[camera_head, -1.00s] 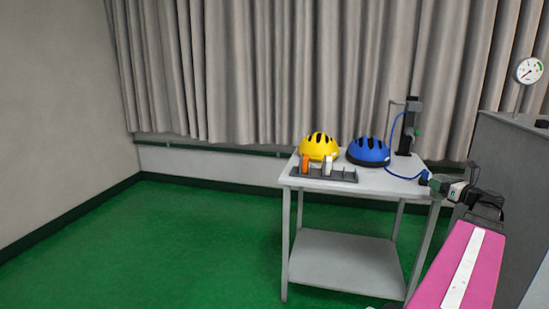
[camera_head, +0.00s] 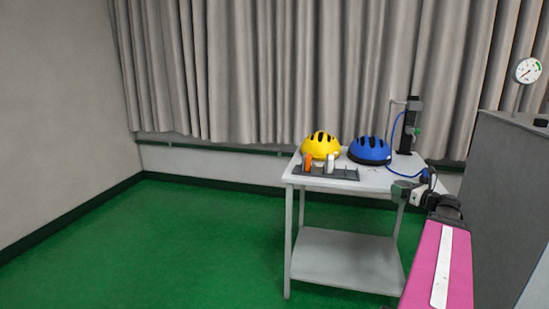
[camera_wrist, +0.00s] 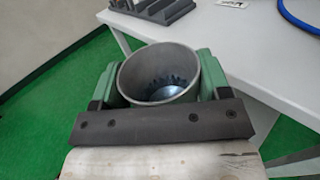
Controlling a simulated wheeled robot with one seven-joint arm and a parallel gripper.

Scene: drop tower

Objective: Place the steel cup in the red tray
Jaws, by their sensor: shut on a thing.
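The steel cup (camera_wrist: 142,79) is a grey metal cup with a round open mouth, seen from above in the wrist view. My gripper (camera_wrist: 160,80) is shut on it, with one green finger on each side of the cup's wall. In the head view my gripper (camera_head: 408,192) is in front of the right front corner of the white table, and the cup cannot be made out clearly there. No red tray shows in either view.
The white table (camera_head: 375,179) bears a yellow helmet (camera_head: 321,147), a blue helmet (camera_head: 369,151), a dark rack (camera_head: 325,173) with spools, and a black stand (camera_head: 408,135) with a blue hose. A grey cabinet (camera_head: 505,185) stands at right. Green floor (camera_head: 190,240) is free at left.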

